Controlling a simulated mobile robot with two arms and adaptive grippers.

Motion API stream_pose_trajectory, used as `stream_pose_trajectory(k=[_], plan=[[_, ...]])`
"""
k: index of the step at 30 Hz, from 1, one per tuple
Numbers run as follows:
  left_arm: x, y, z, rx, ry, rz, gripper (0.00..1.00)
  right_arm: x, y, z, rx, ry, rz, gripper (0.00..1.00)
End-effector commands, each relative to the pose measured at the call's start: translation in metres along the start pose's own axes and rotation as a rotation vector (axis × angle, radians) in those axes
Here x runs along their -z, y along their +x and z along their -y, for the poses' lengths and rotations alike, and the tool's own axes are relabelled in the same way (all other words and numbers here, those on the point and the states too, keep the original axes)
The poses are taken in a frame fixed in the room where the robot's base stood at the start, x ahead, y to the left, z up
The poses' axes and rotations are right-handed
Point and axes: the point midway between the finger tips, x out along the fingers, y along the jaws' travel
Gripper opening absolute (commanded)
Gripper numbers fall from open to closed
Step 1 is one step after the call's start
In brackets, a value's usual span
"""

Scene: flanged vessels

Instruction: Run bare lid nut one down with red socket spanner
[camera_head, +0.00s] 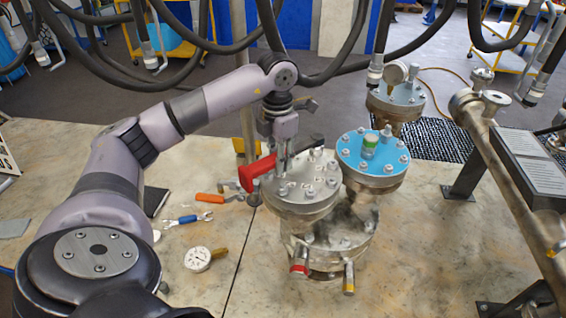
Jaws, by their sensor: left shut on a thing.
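The bare grey metal lid (318,189) sits on a flanged vessel (335,245) near the middle of the bench, with several nuts round its rim. My left gripper (284,158) reaches down over the left back part of this lid. It is shut on the red socket spanner (256,171), whose red handle points to the left. The spanner's lower end is close to the lid's rim; whether it sits on a nut, and which nut is number one, I cannot tell. My right gripper is out of view.
A blue-lidded vessel (372,152) stands close to the right, with another flanged vessel (398,97) behind. A dial gauge (198,259), a blue-handled spanner (188,220) and an orange-handled tool (210,199) lie on the bench (190,288). A slanted pipe (515,195) stands at right.

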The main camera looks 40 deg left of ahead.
Motion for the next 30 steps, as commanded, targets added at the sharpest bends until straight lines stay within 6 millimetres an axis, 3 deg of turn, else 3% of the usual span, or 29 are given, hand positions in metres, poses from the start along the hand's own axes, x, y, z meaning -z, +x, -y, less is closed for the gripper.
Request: stream_pose_trajectory(k=[8,21,30], plan=[[-0.001,-0.006,0.000,0.000,-0.002,0.003,0.00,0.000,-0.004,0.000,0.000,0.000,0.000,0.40],[-0.001,-0.052,0.000,-0.001,-0.003,0.003,0.00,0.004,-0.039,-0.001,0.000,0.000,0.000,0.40],[-0.001,-0.051,0.000,0.000,-0.003,0.003,0.00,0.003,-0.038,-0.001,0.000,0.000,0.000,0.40]])
